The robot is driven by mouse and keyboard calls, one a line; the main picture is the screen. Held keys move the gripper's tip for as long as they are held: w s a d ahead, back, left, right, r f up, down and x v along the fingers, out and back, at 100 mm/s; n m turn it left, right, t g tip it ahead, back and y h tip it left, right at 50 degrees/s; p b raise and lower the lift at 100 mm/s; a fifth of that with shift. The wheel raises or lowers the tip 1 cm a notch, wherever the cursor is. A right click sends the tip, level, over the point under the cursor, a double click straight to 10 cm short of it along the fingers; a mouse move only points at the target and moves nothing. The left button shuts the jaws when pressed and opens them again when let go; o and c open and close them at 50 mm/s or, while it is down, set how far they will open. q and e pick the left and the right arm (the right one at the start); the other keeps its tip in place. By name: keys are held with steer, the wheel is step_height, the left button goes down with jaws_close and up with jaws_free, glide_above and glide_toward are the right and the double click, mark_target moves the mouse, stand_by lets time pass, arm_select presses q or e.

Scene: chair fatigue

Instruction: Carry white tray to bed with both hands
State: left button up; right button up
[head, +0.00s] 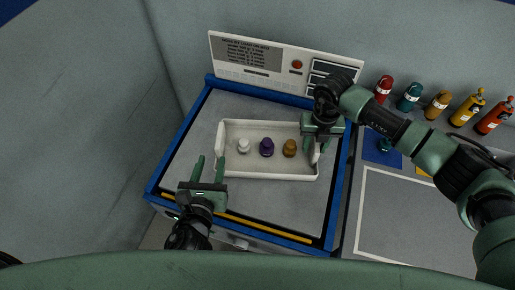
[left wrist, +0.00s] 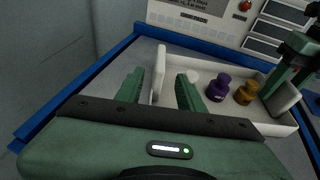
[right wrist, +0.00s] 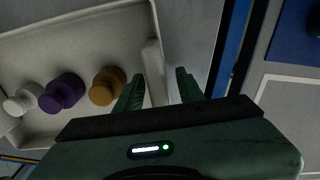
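The white tray (head: 265,173) lies on the grey top of a blue-edged bench and holds a white, a purple (head: 266,148) and an orange (head: 289,148) bottle. It has a raised handle at each end. My left gripper (head: 209,172) is open at the left end; in the left wrist view its fingers (left wrist: 160,88) stand on either side of the left handle (left wrist: 159,72). My right gripper (head: 317,150) is at the right end; in the right wrist view its open fingers (right wrist: 160,88) straddle the right handle (right wrist: 154,70). Contact with the handles cannot be told.
A white panel (head: 285,67) with a red button and screens stands behind the tray. To the right, several coloured bottles (head: 438,105) line a second surface with a grey, white-edged area (head: 400,215). The bench top (head: 290,205) in front of the tray is clear.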

step_height(320, 180, up, 12)
steer(key=shift+f, duration=0.1)
stand_by(0.8)
